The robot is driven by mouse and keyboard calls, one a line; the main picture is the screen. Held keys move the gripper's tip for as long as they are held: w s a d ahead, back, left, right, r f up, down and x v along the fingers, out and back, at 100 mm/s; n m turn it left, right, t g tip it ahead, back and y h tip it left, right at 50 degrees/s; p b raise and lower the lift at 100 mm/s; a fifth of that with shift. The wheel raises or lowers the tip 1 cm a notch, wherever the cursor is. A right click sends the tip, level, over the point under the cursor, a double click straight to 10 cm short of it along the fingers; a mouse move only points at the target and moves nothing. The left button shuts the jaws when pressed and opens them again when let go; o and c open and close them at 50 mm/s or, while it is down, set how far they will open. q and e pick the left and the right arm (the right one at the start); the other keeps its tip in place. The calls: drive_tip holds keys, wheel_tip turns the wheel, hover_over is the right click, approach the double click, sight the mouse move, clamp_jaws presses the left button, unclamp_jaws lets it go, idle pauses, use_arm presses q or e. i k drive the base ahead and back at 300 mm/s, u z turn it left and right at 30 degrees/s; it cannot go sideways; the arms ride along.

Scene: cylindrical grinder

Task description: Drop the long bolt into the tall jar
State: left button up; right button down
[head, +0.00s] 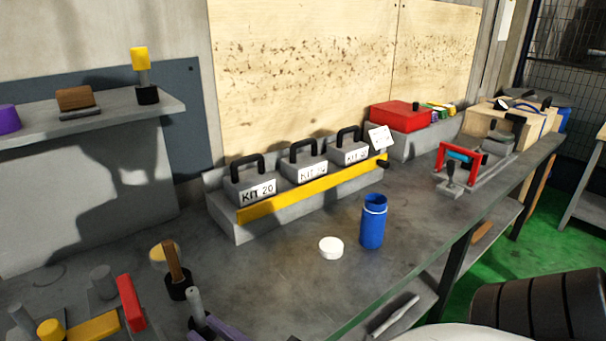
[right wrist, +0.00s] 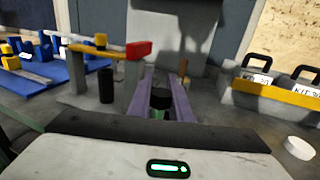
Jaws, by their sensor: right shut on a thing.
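The tall jar (head: 372,226) is blue with a pale ring near its top and stands upright on the bench. A round white lid (head: 331,247) lies beside it, left of the jar; it also shows in the right wrist view (right wrist: 299,147). My right gripper (head: 213,329) has purple fingers and is at the lower left of the head view, well left of the jar. It is shut on what looks like the long bolt (head: 195,302), with a grey shank and dark lower part. In the right wrist view a dark end (right wrist: 160,98) shows between the fingers. My left gripper is not in view.
A grey rack with a yellow bar (head: 310,190) and several labelled weights stands behind the jar. A wooden-handled piece (head: 174,262) and a red-ended fixture (head: 131,302) are close to my right gripper. A red box (head: 398,116) stands farther back. Bench between gripper and lid is mostly clear.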

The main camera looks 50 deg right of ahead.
sight(370, 242)
drive_tip(key=u, duration=2.25)
drive_tip(key=k, duration=2.75)
drive_tip(key=z, duration=1.15)
